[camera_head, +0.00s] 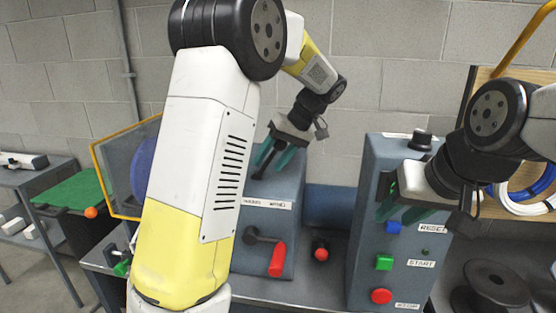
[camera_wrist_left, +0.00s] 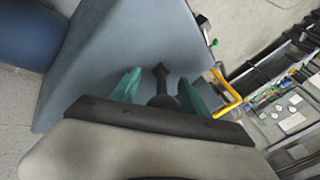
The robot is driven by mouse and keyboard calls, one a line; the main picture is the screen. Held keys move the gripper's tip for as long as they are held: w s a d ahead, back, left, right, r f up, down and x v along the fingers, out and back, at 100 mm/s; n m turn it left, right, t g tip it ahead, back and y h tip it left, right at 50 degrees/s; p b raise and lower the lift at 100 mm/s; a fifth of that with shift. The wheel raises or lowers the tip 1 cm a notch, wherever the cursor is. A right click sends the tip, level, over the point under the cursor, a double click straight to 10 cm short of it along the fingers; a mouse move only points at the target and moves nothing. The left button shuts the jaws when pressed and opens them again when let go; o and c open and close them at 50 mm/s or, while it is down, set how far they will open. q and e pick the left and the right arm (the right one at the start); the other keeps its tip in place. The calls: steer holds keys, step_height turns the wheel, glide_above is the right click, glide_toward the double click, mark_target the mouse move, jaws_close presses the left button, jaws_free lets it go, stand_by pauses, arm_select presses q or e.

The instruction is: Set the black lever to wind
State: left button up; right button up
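The black lever (camera_wrist_left: 161,78) shows in the left wrist view, rising from the sloped grey-blue housing (camera_wrist_left: 110,45). My left gripper (camera_wrist_left: 158,90) is open, with one green finger on each side of the lever; gaps show between it and the fingers. In the head view my left gripper (camera_head: 272,158) points down at the top of the housing (camera_head: 275,190), above a label strip (camera_head: 267,203) too small to read surely. There the lever is mostly hidden by the gripper. My right gripper (camera_head: 402,211) appears open and empty, in front of the button box.
A red-handled lever (camera_head: 277,259) is on the housing's front. A red knob (camera_head: 321,253) stands between the housing and the button box (camera_head: 372,165), which has blue, green and red buttons. A yellow-framed clear guard (camera_head: 113,170) is at the left. A black spool (camera_head: 495,285) lies at the right.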

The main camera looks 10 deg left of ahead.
arm_select(q)
steer(key=shift+r, duration=0.1)
steer(key=v, duration=0.7)
steer(key=shift+d+r, duration=0.15)
steer(key=shift+r, duration=0.05)
